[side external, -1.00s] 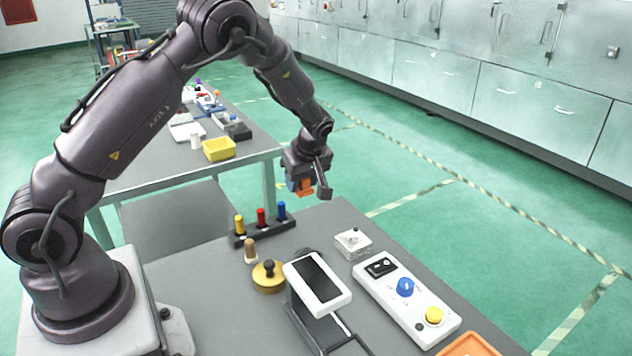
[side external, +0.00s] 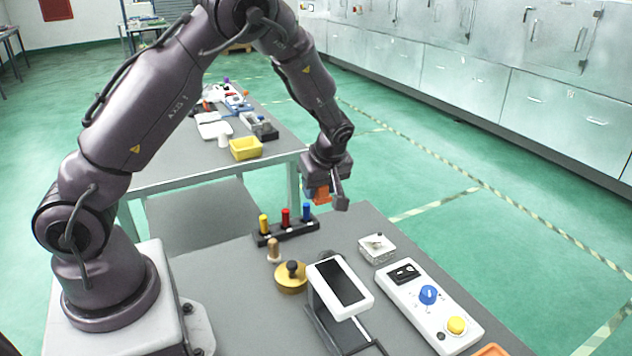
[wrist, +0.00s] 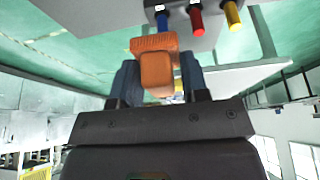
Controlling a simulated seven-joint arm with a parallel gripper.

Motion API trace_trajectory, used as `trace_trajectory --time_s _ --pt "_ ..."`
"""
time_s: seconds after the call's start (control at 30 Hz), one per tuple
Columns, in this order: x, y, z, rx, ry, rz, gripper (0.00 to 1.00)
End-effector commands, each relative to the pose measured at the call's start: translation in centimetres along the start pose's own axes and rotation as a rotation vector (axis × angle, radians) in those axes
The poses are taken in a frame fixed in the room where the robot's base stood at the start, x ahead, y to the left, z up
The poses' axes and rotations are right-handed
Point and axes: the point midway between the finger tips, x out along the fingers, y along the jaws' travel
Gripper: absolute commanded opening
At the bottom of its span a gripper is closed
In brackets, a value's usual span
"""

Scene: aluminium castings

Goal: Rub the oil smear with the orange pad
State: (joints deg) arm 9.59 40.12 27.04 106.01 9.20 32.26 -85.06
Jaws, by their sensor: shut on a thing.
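My gripper (side external: 323,188) hangs above the far edge of the grey table (side external: 225,285), behind the rack of coloured pegs. It is shut on the orange pad (side external: 321,194), which shows below the jaws. In the wrist view the orange pad (wrist: 157,68) is a block with a wider ribbed end, between the two dark blue fingers of my gripper (wrist: 158,80). The pad looks clear of the table. I cannot make out the oil smear in either current view.
A black rack (side external: 287,232) with yellow, red and blue pegs stands nearest the gripper. A brass knobbed disc (side external: 291,279), a screen on a stand (side external: 339,284), a small white box (side external: 377,248) and a white control panel (side external: 428,308) stand closer. A second table (side external: 180,169) is behind.

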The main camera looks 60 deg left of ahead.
Motion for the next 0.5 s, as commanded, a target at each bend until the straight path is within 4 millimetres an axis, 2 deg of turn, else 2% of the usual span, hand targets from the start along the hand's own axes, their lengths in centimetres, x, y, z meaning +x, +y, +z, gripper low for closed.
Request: trace_trajectory --time_s 0.1,0.3,0.4,0.5 --pt "0.6 0.9 3.3 0.002 0.001 -0.007 0.22" --pt "1.0 1.2 8.9 -0.330 0.005 -0.142 0.22" --pt "0.9 1.0 10.3 -0.510 0.002 -0.215 0.22" --pt "0.6 0.8 10.8 -0.647 0.001 -0.272 0.22"
